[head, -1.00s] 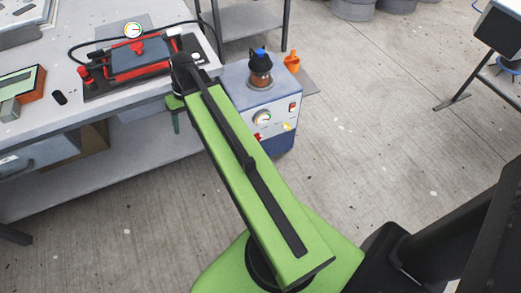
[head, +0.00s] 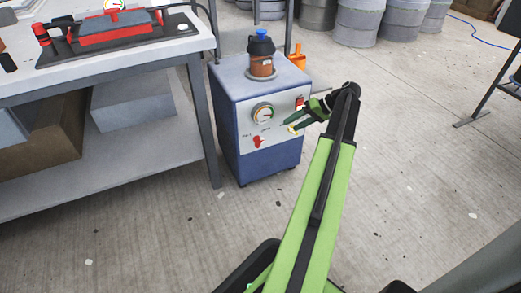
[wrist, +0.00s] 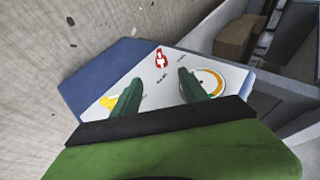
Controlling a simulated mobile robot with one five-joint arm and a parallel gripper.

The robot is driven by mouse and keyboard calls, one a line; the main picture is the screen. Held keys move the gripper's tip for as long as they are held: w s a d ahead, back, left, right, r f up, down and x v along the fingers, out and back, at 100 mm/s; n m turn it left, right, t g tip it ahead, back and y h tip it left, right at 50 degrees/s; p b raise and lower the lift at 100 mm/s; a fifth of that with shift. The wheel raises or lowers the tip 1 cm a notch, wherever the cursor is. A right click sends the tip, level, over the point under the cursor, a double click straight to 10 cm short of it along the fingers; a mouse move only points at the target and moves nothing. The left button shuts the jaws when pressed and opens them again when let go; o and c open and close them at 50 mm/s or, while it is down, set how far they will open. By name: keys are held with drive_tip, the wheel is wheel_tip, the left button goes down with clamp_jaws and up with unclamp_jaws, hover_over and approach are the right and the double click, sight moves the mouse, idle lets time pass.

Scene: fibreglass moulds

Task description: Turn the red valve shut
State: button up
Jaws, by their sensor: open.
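The red valve (head: 258,142) is a small red handle low on the white front panel of a blue cabinet (head: 229,110). It also shows in the wrist view (wrist: 161,59), beyond my fingertips and between them in the picture. My gripper (head: 290,122) is open and empty in front of the panel, to the right of the red valve in the head view. In the wrist view its two green fingers (wrist: 158,78) stand wide apart, and neither touches the red valve. I cannot tell the gap to the panel or the valve's exact setting.
A yellow valve (wrist: 128,98) sits near the left finger, and a round gauge (head: 263,111) is above the red valve. A black-topped pot (head: 261,58) stands on the cabinet. A workbench (head: 110,70) is at left.

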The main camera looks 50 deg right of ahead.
sight(262, 142)
drive_tip(key=b+x, duration=1)
drive_tip(key=x, duration=0.6)
drive_tip(key=shift+f+b, duration=0.2)
drive_tip(key=shift+b, duration=0.15)
drive_tip(key=shift+w+a+f, duration=0.25)
drive_tip(key=shift+w+a, duration=0.1)
drive_tip(key=c, duration=1.1)
drive_tip(key=shift+a, duration=0.25)
clamp_jaws()
drive_tip(key=shift+d+r, duration=0.1)
drive_tip(key=shift+r, duration=0.1)
